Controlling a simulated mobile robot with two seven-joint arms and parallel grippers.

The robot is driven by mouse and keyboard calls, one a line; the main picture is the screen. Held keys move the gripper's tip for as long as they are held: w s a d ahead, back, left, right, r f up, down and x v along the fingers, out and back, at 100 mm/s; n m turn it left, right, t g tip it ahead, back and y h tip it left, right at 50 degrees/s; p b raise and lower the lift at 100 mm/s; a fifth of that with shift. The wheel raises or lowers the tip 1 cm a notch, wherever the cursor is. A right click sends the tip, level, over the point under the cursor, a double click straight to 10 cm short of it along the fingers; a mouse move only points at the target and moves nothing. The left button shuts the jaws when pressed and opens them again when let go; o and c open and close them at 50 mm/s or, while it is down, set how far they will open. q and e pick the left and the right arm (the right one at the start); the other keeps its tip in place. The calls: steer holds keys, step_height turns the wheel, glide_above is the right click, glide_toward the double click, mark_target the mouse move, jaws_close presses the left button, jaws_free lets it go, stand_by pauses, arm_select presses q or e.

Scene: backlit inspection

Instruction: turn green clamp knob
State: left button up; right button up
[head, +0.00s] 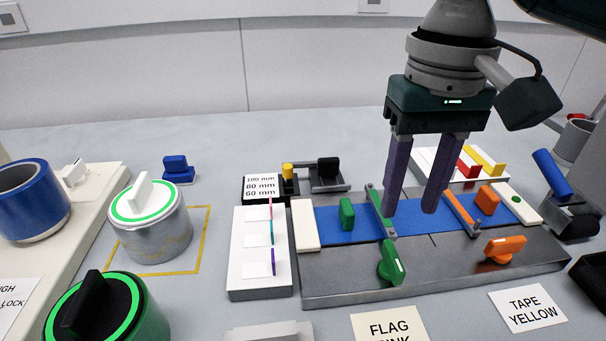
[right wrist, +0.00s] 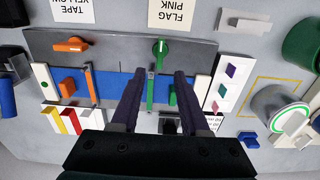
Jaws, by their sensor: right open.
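The green clamp knob (head: 391,262) sits at the front of the grey metal fixture, at the end of a green clamp bar (head: 380,212) that crosses the blue strip (head: 330,225). It also shows in the right wrist view (right wrist: 160,50), near the top middle. My right gripper (head: 412,210) points down above the fixture, behind the knob and apart from it. Its two dark purple fingers are spread and empty; they also show in the right wrist view (right wrist: 157,82), on either side of the green bar in the picture. My left gripper is not in view.
An orange knob (head: 505,247) and an orange bar (head: 461,213) are to the right on the same fixture. A green block (head: 347,213) is beside the green bar. A "FLAG" card (head: 390,327) lies in front. A white sample block (head: 259,280) stands left.

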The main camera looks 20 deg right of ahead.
mark_target(395, 255)
step_height(395, 255, down, 9)
steer(key=shift+s+r+b, duration=0.1)
steer(key=shift+b, duration=0.6)
jaws_close()
